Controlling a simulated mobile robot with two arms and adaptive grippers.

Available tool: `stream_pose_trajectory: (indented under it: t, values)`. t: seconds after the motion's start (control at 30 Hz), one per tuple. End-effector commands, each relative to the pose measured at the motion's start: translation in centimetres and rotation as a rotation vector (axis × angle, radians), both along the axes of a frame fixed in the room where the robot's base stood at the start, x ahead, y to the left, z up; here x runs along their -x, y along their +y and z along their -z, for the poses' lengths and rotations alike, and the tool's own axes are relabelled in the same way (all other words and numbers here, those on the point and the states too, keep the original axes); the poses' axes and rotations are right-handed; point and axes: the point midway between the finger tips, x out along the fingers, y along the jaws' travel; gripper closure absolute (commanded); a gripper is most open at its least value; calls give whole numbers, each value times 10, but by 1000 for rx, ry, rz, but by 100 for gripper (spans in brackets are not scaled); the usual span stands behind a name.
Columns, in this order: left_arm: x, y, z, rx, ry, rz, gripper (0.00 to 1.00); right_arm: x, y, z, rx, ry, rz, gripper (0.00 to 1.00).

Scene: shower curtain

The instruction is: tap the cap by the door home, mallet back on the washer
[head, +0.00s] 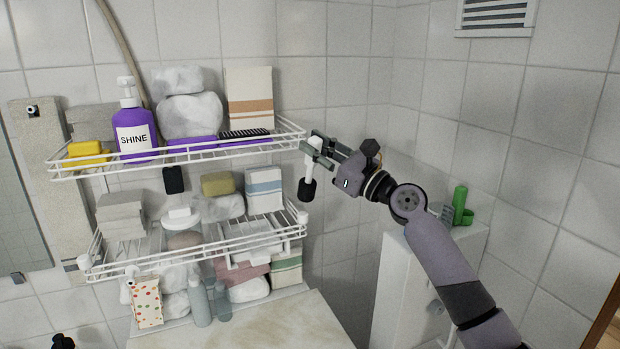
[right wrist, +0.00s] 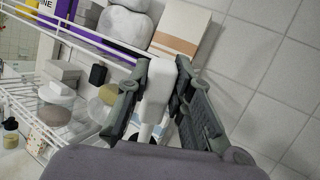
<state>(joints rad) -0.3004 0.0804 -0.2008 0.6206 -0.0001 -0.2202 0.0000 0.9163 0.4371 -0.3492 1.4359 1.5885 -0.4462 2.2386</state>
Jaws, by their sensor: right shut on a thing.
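My right gripper (head: 318,150) is shut on a white piece with a black lower end, which looks like the mallet (head: 307,188). It hangs upright, black end down, just off the right end of the upper wire shelf. In the right wrist view the white part of the mallet (right wrist: 157,92) sits between both fingers (right wrist: 160,100). Small white round ends sit on the lower shelf's front corners, one at right (head: 303,217) and one at left (head: 83,262); I cannot tell whether either is the cap. I cannot tell which surface is the washer. My left gripper is not in view.
The upper wire shelf (head: 200,157) holds a purple bottle (head: 136,138), towels and a black brush. The lower shelf (head: 240,240) holds soap and folded towels. A pale top (head: 270,325) lies below. A white cabinet (head: 400,290) with green items (head: 460,203) stands right.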

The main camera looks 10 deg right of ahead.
Motion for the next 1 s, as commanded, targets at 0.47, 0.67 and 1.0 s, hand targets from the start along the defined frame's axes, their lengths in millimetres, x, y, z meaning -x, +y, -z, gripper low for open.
stream_pose_trajectory:
  t: [0.47, 0.67, 1.0]
  values:
    - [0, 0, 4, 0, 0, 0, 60, -3, 0, 7, -1, -2, 1, 100]
    - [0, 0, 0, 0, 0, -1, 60, -2, 0, 7, -2, -1, 0, 100]
    - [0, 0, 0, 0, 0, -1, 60, -1, 1, 8, -1, -2, 0, 100]
